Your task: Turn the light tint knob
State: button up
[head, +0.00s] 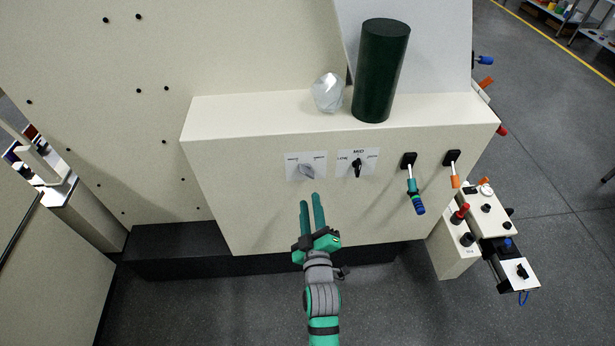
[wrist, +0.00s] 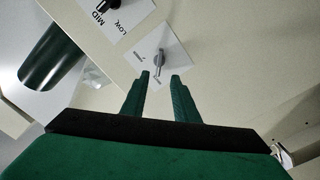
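A grey knob (head: 307,171) sits on a white label plate at the left of the cream panel's front face. Small words stand on either side of it, too small to read surely; it is probably the light tint knob. The same grey knob (wrist: 159,62) shows in the wrist view just beyond the fingertips, centred between them. My gripper (head: 310,198) is open and empty, its green fingers pointing at the knob from just below and in front. In the wrist view, my gripper (wrist: 160,76) has a clear gap between its fingers. Contact with the knob is not visible.
A black knob (head: 357,168) marked MID sits right of the grey one. Further right are a teal-and-blue lever (head: 415,190) and an orange-tipped lever (head: 454,170). A dark green cylinder (head: 380,72) and a clear faceted object (head: 327,93) stand on the ledge above.

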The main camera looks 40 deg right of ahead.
aim_at(307, 175)
jog(key=x, duration=1.1)
jog(key=shift+d+r, duration=0.1)
jog(key=shift+d, duration=0.05)
jog(key=shift+s, duration=0.1)
grip_shut()
